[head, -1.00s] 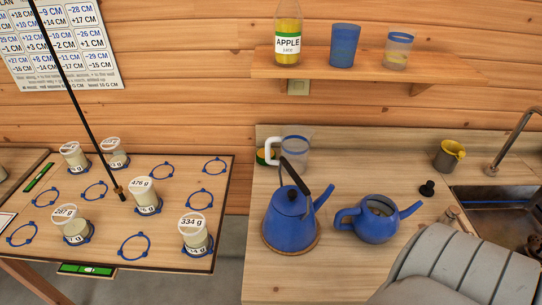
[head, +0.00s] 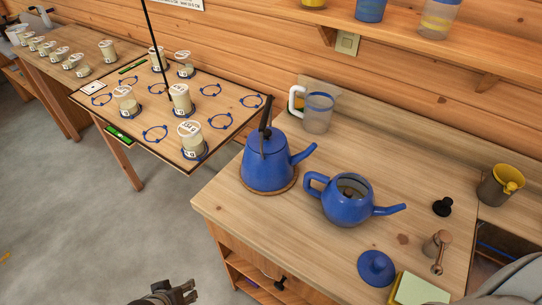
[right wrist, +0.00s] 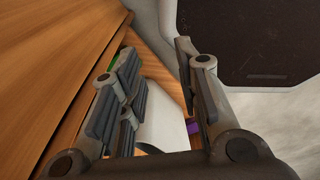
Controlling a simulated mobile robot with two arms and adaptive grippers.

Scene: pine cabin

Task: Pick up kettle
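The blue kettle (head: 267,163) stands upright on a round wooden trivet (head: 285,186) near the left end of the counter. Its black handle (head: 265,125) rises above the lid. A blue teapot (head: 346,201) without a lid stands just right of it, its inside showing. My left gripper (head: 182,291) is at the bottom edge of the head view, over the floor, well apart from the kettle; its finger opening is unclear. My right gripper (right wrist: 157,52) shows in the right wrist view with its fingers apart and nothing between them. The kettle is not in that view.
A glass jug (head: 318,111) stands behind the kettle. A blue lid (head: 376,268), a black knob-like piece (head: 442,207) and a cup with yellow (head: 498,187) lie rightward. A board table (head: 215,105) with several jars adjoins at left. Floor (head: 90,225) is clear.

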